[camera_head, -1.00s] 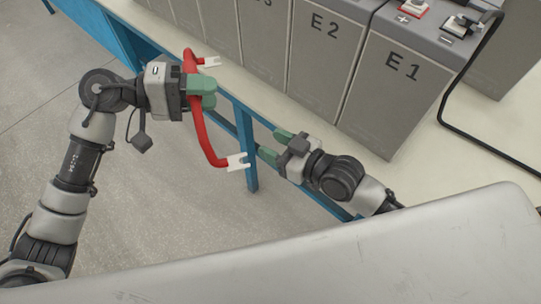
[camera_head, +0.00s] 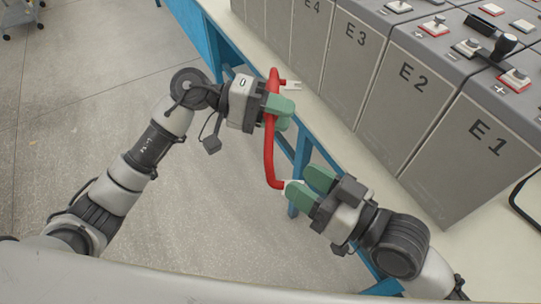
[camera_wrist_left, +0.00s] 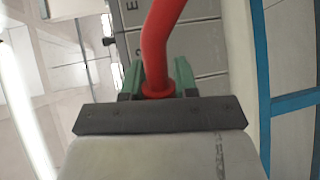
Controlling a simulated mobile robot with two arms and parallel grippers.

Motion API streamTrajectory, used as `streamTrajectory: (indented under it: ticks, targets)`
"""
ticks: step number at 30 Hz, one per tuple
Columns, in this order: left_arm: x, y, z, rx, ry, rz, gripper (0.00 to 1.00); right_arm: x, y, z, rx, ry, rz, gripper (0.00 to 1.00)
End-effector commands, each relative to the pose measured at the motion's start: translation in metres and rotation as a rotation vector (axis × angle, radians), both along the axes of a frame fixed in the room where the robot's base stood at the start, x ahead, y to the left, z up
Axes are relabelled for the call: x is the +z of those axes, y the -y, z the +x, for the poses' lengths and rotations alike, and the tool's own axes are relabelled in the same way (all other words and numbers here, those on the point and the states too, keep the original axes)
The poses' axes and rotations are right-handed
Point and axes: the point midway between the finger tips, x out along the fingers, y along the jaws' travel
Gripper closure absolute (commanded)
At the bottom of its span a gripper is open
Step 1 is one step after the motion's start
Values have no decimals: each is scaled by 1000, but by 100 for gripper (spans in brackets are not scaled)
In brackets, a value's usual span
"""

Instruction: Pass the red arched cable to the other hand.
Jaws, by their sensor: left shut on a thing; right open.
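The red arched cable (camera_head: 269,155) hangs in front of the blue bench, with a pale fork-shaped lug at its upper end. My left gripper (camera_head: 281,112) is shut on its upper part. In the left wrist view the red cable (camera_wrist_left: 157,50) rises from between the green fingers of my left gripper (camera_wrist_left: 157,88). My right gripper (camera_head: 309,184) is open, with its green fingers pointing left at the cable's lower end. One finger overlaps the lower lug in the picture; I cannot tell whether they touch. The lower lug is mostly hidden.
Grey battery boxes labelled E1 (camera_head: 480,150), E2 (camera_head: 412,95) and E3 (camera_head: 348,55) stand in a row on the pale bench top (camera_head: 385,185). The bench's blue frame (camera_head: 302,155) is close behind the cable. Open floor (camera_head: 90,110) lies to the left.

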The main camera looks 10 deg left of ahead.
Motion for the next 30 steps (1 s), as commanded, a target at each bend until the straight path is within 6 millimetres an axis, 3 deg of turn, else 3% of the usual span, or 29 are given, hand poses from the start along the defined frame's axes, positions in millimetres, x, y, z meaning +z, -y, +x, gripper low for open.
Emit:
streamTrajectory:
  ticks: [9,15,27,30]
  targets:
    - [1,0,0,1,2,-2,100,1,-48,29,0,0,2,53]
    - [1,0,0,1,2,-2,100,0,-66,41,-1,1,-1,53]
    - [1,0,0,0,2,-2,100,0,-71,44,-1,1,-2,53]
    - [1,0,0,0,2,-2,100,0,-71,44,-1,1,-2,68]
